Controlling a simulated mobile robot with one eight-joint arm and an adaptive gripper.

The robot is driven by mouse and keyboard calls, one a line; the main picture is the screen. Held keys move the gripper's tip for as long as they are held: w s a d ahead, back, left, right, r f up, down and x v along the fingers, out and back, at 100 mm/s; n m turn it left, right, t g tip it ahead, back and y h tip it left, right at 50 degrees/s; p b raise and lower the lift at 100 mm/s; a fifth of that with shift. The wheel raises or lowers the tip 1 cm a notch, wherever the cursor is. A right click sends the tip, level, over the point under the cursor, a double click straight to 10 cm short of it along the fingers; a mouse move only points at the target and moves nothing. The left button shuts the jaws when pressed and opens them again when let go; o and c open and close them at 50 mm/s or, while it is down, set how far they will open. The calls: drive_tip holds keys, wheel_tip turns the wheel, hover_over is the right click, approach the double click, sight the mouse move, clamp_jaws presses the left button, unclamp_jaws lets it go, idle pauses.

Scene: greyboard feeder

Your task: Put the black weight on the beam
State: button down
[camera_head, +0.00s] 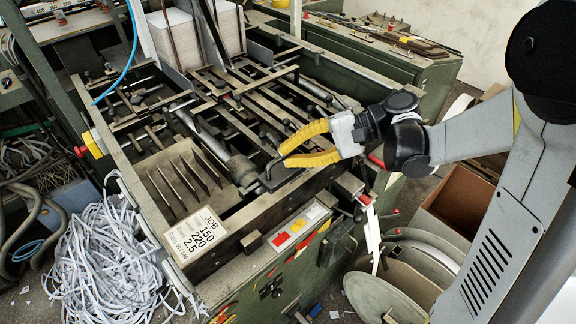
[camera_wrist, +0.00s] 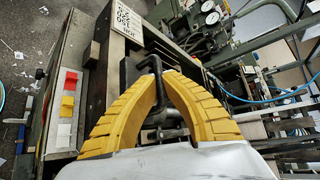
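A small dark, bent piece, which looks like the black weight (camera_head: 268,183), is at my fingertips above the front of the machine. My gripper (camera_head: 281,158) has yellow ribbed fingers that curve in toward each other. In the wrist view the black weight (camera_wrist: 155,64) shows between the tips of my gripper (camera_wrist: 160,74), and the tips look closed on it. Part of it is hidden by the fingers. The dark front beam (camera_head: 237,212) runs across the machine just below and beside it. I cannot tell whether the weight touches the beam.
A job card (camera_head: 195,235) with numbers stands at the beam's left end. A control panel with coloured buttons (camera_head: 290,230) is on the machine's front. A pile of paper strips (camera_head: 110,255) lies at left. Bars and rods (camera_head: 215,95) fill the machine bed behind my gripper.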

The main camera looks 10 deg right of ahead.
drive_tip(key=shift+w+d+f, duration=0.1)
drive_tip(key=shift+w, duration=0.1)
wheel_tip(320, 180, down, 4)
drive_tip(key=shift+f+b, duration=0.1)
drive_tip(key=shift+b, duration=0.9)
drive_tip(key=c, duration=1.6)
unclamp_jaws()
drive_tip(key=w+p+v, duration=0.1)
drive_tip(key=p+v, duration=0.3)
drive_tip(key=v, duration=0.8)
drive_tip(key=s+a+t+h, duration=0.2)
drive_tip(key=s+a+h, duration=0.2)
drive_tip(key=s+h, duration=0.15)
drive_tip(key=shift+s+d+r+n+t+h, duration=0.25)
drive_tip(key=shift+s+d+n+t+h, duration=0.6)
drive_tip(key=shift+s+h, duration=0.4)
drive_tip(key=shift+s+d+r+n+t+h, duration=0.25)
drive_tip(key=shift+s+d+n+t+h, duration=0.35)
drive_tip(key=shift+s+d+n+h, duration=0.6)
drive_tip(key=shift+s+d+r+n+t+h, duration=0.2)
drive_tip(key=shift+s+d+n+t+h, duration=0.5)
drive_tip(key=shift+h, duration=0.9)
